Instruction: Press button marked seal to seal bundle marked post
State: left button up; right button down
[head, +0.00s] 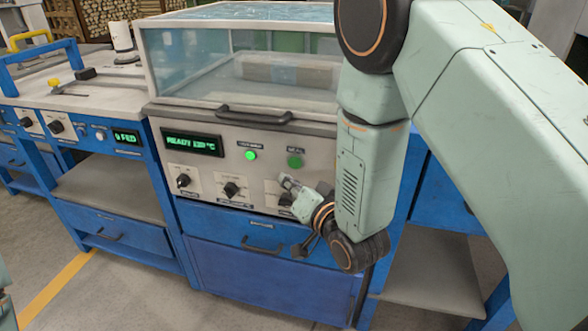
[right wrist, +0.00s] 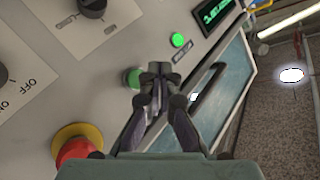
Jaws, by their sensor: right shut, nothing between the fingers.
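The sealing machine's grey panel (head: 215,147) carries a dull green button (head: 295,161) under a small label too blurred to read surely. It also shows in the right wrist view (right wrist: 132,77), partly behind my fingertips. My right gripper (head: 286,182) is shut and empty in front of the panel, a little below the button in the head view. In the wrist view its fingertips (right wrist: 157,75) overlap the button's edge; I cannot tell whether they touch. A pale bundle (head: 285,72) lies under the clear cover (head: 195,65); its marking is not readable. My left gripper is out of view.
A lit green lamp (head: 250,155) sits left of the button, beside a display (head: 192,142) reading READY. Knobs (head: 232,189) line the lower panel. A red mushroom button (right wrist: 75,145) is near my gripper. A dark handle (head: 270,117) juts above the panel.

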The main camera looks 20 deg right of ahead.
jog(key=shift+w+d, duration=0.45)
jog(key=shift+w, duration=0.2)
jog(key=shift+w+d, duration=0.4)
jog(key=shift+w, duration=0.2)
jog(key=shift+w+d, duration=0.1)
jog(key=shift+w, duration=0.05)
dwell(0.5)
jog(key=shift+w+d, duration=0.15)
jog(key=shift+w, duration=0.05)
jog(key=shift+w+d, duration=0.2)
jog(key=shift+w, duration=0.1)
dwell(0.8)
dwell(0.4)
jog(key=shift+s+a+p, duration=0.35)
jog(key=shift+s+a, duration=0.1)
jog(key=shift+s, duration=0.2)
jog(key=shift+s+a+p, duration=0.35)
jog(key=shift+s+a, duration=0.35)
jog(key=shift+s, duration=0.35)
jog(key=shift+s+a+p, duration=0.3)
jog(key=shift+s+a, duration=0.4)
jog(key=shift+s, duration=0.35)
